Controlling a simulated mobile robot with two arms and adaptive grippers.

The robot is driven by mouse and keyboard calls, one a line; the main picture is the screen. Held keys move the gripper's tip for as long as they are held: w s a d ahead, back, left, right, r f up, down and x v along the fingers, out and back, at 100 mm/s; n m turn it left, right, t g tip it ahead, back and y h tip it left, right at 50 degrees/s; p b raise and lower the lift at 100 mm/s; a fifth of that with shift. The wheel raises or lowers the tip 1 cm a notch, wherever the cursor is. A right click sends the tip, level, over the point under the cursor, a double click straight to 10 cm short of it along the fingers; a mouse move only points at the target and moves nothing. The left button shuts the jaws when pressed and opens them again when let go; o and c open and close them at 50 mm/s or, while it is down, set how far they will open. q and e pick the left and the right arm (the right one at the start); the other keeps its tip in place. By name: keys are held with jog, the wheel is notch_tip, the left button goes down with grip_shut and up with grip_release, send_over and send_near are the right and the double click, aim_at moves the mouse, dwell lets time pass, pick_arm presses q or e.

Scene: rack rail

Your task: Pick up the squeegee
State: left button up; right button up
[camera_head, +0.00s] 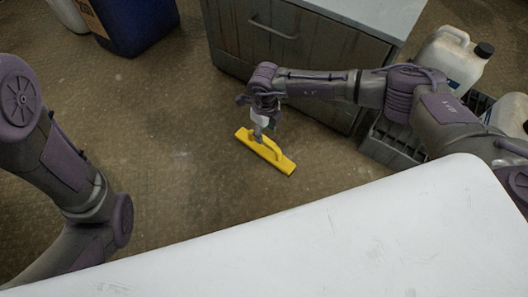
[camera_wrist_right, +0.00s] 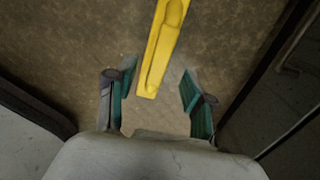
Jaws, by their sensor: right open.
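The yellow squeegee (camera_head: 281,162) lies on the brown floor in front of the grey cabinet, with a raised handle along its top. My right gripper (camera_head: 258,135) reaches down over it and hides part of its middle in the head view. In the right wrist view the squeegee (camera_wrist_right: 163,45) runs from the top edge to between and just beyond the fingertips. There my right gripper (camera_wrist_right: 157,88) is open, with a green-padded finger on each side and clear gaps to the squeegee. My left arm shows at the left of the head view; its gripper is out of view.
A grey cabinet (camera_head: 285,42) stands behind the squeegee. A white surface (camera_head: 330,245) fills the front. A grey crate (camera_head: 392,145) and white jugs (camera_head: 452,60) are at the right. A blue container (camera_head: 135,22) is at the back left. The floor left of the squeegee is clear.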

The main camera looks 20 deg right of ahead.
aim_at(264, 139)
jog(key=shift+f, duration=0.65)
notch_tip(264, 139, down, 5)
jog(key=b, duration=0.5)
jog(key=shift+w+f, duration=0.15)
jog(key=shift+a, duration=0.1)
jog(key=shift+c, duration=0.3)
grip_shut()
jog(key=shift+r, duration=0.2)
